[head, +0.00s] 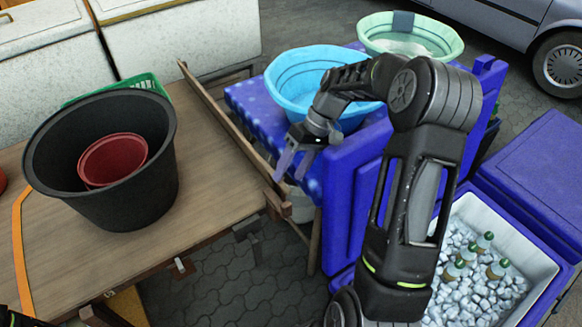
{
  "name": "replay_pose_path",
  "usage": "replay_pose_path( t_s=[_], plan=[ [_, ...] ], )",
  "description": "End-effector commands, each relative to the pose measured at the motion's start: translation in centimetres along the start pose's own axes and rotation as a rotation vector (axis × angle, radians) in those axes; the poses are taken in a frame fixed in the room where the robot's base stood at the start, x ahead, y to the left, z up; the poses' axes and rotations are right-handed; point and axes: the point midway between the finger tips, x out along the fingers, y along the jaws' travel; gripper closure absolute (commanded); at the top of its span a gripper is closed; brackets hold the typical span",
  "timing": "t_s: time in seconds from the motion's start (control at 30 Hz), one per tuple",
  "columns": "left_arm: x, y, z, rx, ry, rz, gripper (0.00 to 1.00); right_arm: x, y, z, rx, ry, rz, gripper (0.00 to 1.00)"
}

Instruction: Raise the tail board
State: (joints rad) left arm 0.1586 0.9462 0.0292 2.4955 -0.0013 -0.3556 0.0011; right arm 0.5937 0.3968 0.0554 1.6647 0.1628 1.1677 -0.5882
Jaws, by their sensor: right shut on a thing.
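The tail board (222,120) is a long narrow wooden board along the right end of the wooden cart bed (215,165). I see it as a thin strip, so I cannot tell its exact tilt. My right gripper (283,168) reaches down from the right to the board's near end. Its fingers are shut on the board there; the exact contact is partly hidden by the fingers. My left gripper does not show.
A black tub (160,165) holding a red pot (112,160) stands on the cart. A purple-covered stand right beside the board carries a blue basin (300,82) and a green basin (440,45). An ice box with bottles (525,245) is at the right.

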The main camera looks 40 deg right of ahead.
Motion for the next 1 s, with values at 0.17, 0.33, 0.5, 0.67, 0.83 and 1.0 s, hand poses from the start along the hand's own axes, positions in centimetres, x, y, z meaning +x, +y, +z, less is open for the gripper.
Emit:
replay_pose_path(
  t_s=[0.17,0.33,0.5,0.67,0.83,1.0],
  plan=[
    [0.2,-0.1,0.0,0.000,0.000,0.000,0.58,0.8,1.1,0.6,0.006,-0.014,0.015,0.64],
    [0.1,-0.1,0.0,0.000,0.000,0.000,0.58,0.6,1.1,0.6,0.005,-0.014,0.015,0.64],
    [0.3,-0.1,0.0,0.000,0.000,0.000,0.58,-1.0,1.0,0.5,0.004,-0.010,0.015,0.64],
    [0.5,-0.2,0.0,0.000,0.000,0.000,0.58,-3.8,0.5,0.3,0.001,-0.005,0.012,0.64],
    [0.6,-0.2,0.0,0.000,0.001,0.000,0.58,-6.5,0.1,0.2,-0.002,-0.001,0.009,0.64],
    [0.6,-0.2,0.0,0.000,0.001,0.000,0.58,-7.6,-0.2,0.2,-0.003,-0.001,0.007,0.64]
  ],
)
